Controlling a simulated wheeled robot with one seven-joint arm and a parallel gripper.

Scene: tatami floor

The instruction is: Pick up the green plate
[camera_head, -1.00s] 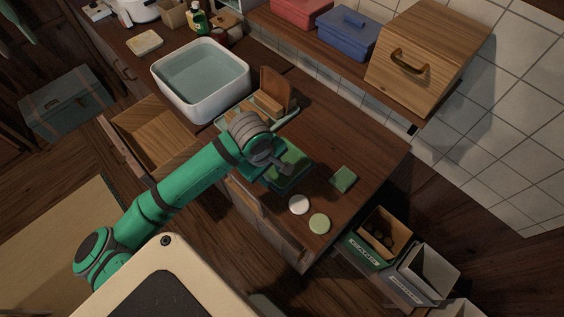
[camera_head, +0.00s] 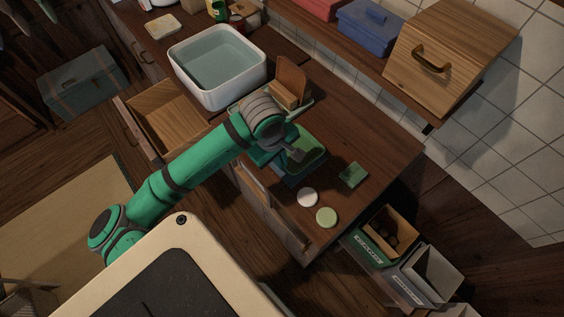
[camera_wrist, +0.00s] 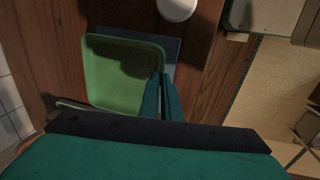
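The green plate (camera_head: 310,160) is a square, shallow dish with a raised rim on the wooden counter, partly hidden by my gripper in the head view. In the wrist view the green plate (camera_wrist: 112,78) fills the middle left, with a shadow across it. My gripper (camera_wrist: 163,85) has its two fingers close together at the plate's right rim, one on each side, and looks shut on it. In the head view my gripper (camera_head: 298,155) is over the plate. Whether the plate is clear of what lies under it I cannot tell.
A blue-grey flat thing (camera_wrist: 172,50) shows under the plate. A white disc (camera_head: 307,197), a pale green disc (camera_head: 326,217) and a green square block (camera_head: 353,174) lie nearby on the counter. A water-filled white basin (camera_head: 217,75) and an open drawer (camera_head: 165,118) are behind.

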